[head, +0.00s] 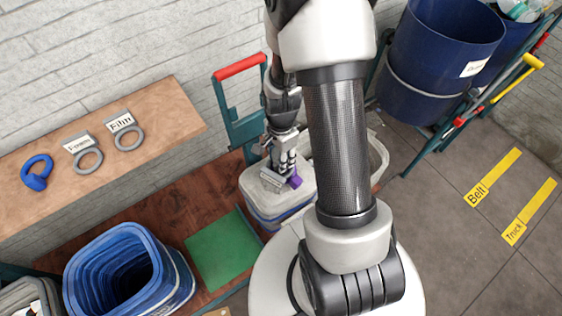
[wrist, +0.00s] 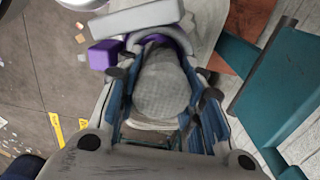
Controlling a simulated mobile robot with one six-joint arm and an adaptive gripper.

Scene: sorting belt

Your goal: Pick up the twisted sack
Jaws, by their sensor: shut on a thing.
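My gripper (head: 280,160) reaches down over a pale container behind my arm. In the wrist view my gripper (wrist: 160,88) has its two blue-padded fingers closed on either side of a grey, rounded, woven-looking bulk, which looks like the twisted sack (wrist: 160,82). A purple band (wrist: 172,38) curves around its far end. A purple block (wrist: 103,55) and a pale grey slab (wrist: 138,17) sit beside that band; the purple piece also shows in the head view (head: 295,181). I cannot tell whether the sack is clear of what lies beneath.
A pale-topped container (head: 257,184) is under my gripper. A teal frame with a red handle (head: 240,67) stands close behind. Nested blue bins (head: 170,262) and a green mat (head: 222,248) are at lower left. Blue drums (head: 440,50) are at upper right; floor is open at right.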

